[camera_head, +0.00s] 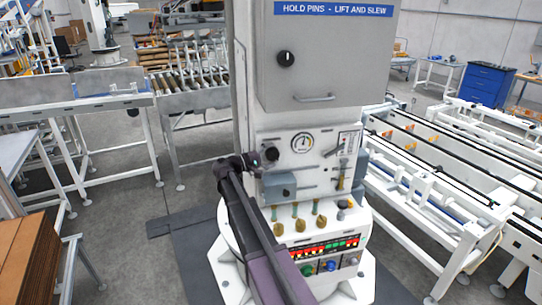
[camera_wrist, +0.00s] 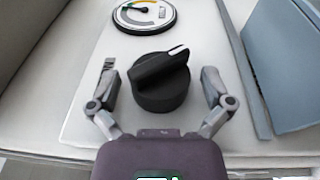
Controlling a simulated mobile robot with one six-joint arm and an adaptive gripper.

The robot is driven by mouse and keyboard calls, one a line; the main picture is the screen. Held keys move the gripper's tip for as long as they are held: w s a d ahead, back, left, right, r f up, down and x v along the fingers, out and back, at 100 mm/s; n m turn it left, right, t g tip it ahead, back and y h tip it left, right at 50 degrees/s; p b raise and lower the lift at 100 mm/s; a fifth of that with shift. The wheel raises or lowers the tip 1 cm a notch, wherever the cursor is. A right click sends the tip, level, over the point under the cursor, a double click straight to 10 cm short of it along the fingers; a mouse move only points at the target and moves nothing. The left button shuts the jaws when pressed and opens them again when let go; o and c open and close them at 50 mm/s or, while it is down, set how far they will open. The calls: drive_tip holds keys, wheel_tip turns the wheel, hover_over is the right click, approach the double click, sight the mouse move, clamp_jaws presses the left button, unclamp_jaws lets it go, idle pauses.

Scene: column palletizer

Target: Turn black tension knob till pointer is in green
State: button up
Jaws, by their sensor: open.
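The black tension knob (camera_wrist: 160,88) sits between the two fingers of my gripper (camera_wrist: 159,72) in the wrist view. The fingers are open, one on each side, with a visible gap to the knob. The knob's white mark points up and to the right. The round gauge (camera_wrist: 145,14) lies just beyond the knob, with a coloured arc and its top cut off; I cannot surely tell which colour its pointer is on. In the head view, my gripper (camera_head: 258,164) is at the knob (camera_head: 271,154), left of and below the gauge (camera_head: 302,142).
A second black knob (camera_head: 286,58) is on the grey cabinet door above. A grey-blue box (camera_head: 279,186) stands on the panel below the tension knob. A lever plate (camera_head: 342,146) is right of the gauge.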

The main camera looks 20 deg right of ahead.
drive_tip(key=c, duration=1.1)
drive_tip(key=shift+o, duration=0.2)
drive_tip(key=shift+r+p, duration=0.15)
drive_tip(key=shift+p, duration=0.4)
drive_tip(key=shift+r+y+p, duration=0.1)
drive_tip(key=shift+y+p, duration=0.6)
drive_tip(key=shift+p, duration=0.05)
drive_tip(key=shift+y+p, duration=0.4)
drive_tip(key=shift+p, duration=0.35)
drive_tip(key=shift+m+y+p, duration=0.3)
drive_tip(key=shift+p, duration=0.1)
drive_tip(key=shift+f, duration=0.2)
